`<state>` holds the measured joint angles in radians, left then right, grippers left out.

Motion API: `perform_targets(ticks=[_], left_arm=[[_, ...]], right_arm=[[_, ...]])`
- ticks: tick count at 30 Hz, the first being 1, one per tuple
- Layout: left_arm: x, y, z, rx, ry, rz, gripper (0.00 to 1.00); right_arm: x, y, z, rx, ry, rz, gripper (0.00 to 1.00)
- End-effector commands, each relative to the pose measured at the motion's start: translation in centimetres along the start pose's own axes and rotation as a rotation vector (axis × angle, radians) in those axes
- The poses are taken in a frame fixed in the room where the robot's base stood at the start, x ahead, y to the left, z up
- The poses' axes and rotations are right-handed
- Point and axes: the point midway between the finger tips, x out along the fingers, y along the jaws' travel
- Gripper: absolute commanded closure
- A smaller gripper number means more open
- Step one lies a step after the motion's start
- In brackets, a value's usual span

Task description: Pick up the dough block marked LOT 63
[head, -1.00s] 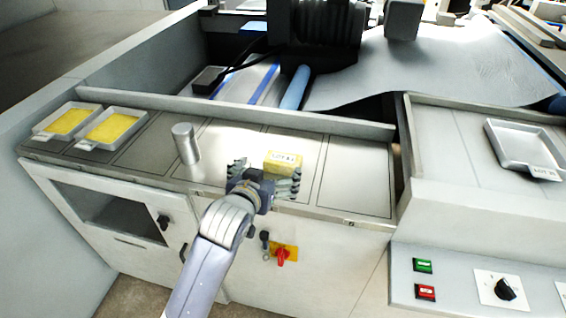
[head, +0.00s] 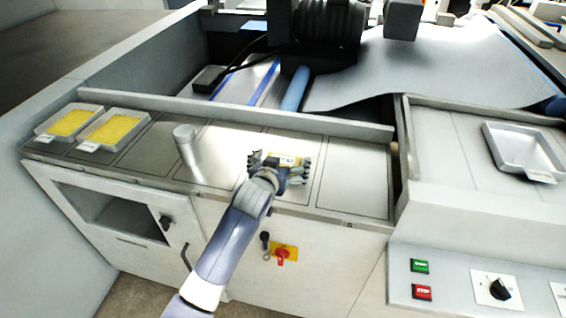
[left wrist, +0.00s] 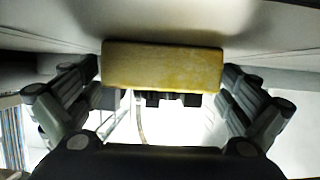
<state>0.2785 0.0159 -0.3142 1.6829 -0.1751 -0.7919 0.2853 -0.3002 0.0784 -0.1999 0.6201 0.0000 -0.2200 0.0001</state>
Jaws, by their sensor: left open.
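The yellow dough block (head: 290,160) stands on the steel ledge, with a pale label that is too blurred and covered to read fully now. My left gripper (head: 281,165) is open around it, one finger at each side in the head view. In the left wrist view the block (left wrist: 163,67) sits between the spread fingers of the gripper (left wrist: 162,95), with a gap by each fingertip that is hard to judge. My right gripper is in neither view.
Two trays (head: 112,130) (head: 68,122) with yellow contents lie at the ledge's left. A metal cylinder (head: 186,147) stands left of my gripper. An empty labelled tray (head: 520,150) is at right. A low rail (head: 250,116) runs behind the ledge.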

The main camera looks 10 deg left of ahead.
Motion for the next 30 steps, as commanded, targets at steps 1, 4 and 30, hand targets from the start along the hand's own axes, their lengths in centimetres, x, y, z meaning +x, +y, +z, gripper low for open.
perform_targets(ticks=[1, 4, 30], left_arm=[[0.32, 0.0, -0.01, 0.0, -0.001, 0.0, 0.0], [0.57, 0.01, -0.03, 0.0, 0.001, 0.0, 0.0], [0.36, 0.0, -0.58, 0.0, 0.003, 0.0, 0.48]], right_arm=[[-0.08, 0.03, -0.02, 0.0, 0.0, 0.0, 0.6], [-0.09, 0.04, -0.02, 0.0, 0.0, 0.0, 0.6], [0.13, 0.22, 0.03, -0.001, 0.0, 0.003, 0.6]])
